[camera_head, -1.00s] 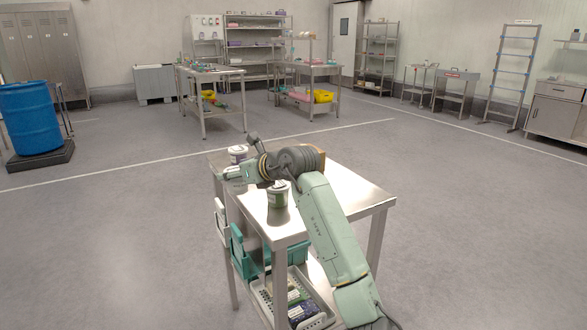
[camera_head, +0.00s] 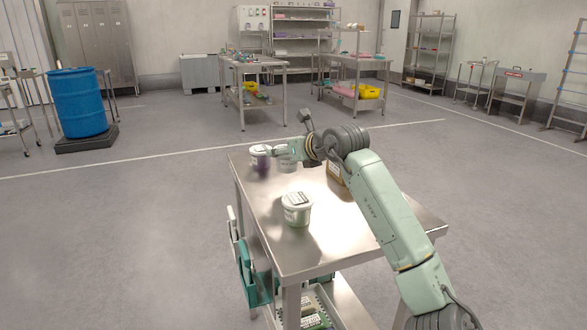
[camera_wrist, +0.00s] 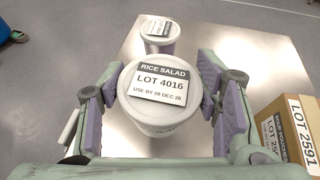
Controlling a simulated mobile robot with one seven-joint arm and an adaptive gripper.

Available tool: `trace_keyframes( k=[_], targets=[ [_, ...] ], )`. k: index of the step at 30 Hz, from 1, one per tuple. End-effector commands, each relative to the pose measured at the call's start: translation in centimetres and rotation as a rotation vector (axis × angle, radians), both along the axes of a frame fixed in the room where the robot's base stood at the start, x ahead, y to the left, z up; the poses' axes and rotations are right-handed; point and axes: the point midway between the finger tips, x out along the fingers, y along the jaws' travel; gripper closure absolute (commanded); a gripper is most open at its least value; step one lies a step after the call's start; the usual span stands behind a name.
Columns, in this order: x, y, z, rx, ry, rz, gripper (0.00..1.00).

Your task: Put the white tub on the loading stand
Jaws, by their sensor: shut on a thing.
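A white tub (camera_wrist: 165,119) with a white lid labelled RICE SALAD, LOT 4016, is between the two fingers of my gripper (camera_wrist: 160,75) in the wrist view. My gripper (camera_head: 285,153) is shut on it, and the tub (camera_head: 287,163) shows partly behind the gripper in the head view. It is upright over the steel table; I cannot tell whether it touches the top. A second lidded tub (camera_head: 260,160) with a purple body stands beyond it, also in the wrist view (camera_wrist: 160,36). I cannot tell which thing is the loading stand.
Another lidded tub (camera_head: 297,212) stands nearer on the steel table (camera_head: 335,240). A brown box (camera_wrist: 290,135) labelled LOT 2591 stands right of my gripper. A small steel stand with a red label (camera_head: 520,75) is at the back right. The floor around the table is clear.

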Motion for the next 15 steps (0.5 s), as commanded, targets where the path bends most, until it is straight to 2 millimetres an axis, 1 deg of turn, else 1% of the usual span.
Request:
trace_keyframes(
  k=[7, 12, 15],
  targets=[
    [0.0, 0.0, -2.1, 0.001, -0.001, 0.001, 0.93],
    [0.0, 0.0, -4.4, 0.0, -0.001, 0.0, 0.93],
    [0.0, 0.0, -4.9, 0.0, -0.004, 0.001, 0.93]
  ],
)
